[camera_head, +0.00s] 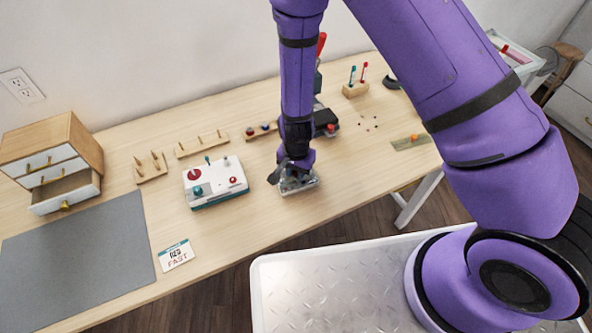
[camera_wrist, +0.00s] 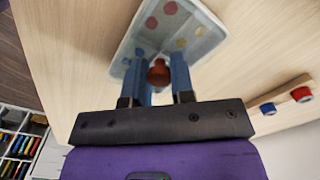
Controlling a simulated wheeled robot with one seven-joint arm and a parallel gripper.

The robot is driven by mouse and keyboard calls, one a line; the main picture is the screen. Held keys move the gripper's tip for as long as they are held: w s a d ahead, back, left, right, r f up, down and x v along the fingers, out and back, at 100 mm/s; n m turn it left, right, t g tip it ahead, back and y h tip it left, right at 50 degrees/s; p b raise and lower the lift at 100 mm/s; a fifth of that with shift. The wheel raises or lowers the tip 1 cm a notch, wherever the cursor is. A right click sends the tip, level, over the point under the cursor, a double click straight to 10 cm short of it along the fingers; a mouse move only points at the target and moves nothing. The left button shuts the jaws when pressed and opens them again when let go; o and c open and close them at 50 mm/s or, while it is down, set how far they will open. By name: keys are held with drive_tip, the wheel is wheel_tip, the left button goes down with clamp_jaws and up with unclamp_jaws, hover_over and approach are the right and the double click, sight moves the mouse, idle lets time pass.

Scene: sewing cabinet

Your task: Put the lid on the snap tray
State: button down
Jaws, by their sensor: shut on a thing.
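The snap tray (camera_head: 299,184) is a small pale, see-through-looking box on the table under my gripper. In the wrist view the tray (camera_wrist: 190,52) shows red and yellow round pieces inside it. My gripper (camera_wrist: 160,78) has its two blue fingers closed on a reddish-brown round knob (camera_wrist: 158,73), directly over the near end of the tray. The knob looks like the handle of a clear lid. The lid's sheet cannot be told apart from the tray, so whether it touches the rim is unclear. My gripper (camera_head: 292,172) partly hides the tray in the head view.
A white button box (camera_head: 215,183) stands left of the tray. A wooden strip with knobs (camera_head: 262,130) and a dark device (camera_head: 325,123) lie behind it. A card (camera_head: 176,255), grey mat (camera_head: 80,270) and drawer cabinet (camera_head: 55,160) are farther left. The table to the tray's right is clear.

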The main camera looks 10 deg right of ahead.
drive_tip(key=shift+f, duration=0.15)
idle(0.4)
drive_tip(key=c, duration=0.9)
unclamp_jaws()
wheel_tip(320, 180, up, 10)
drive_tip(key=shift+r, duration=0.4)
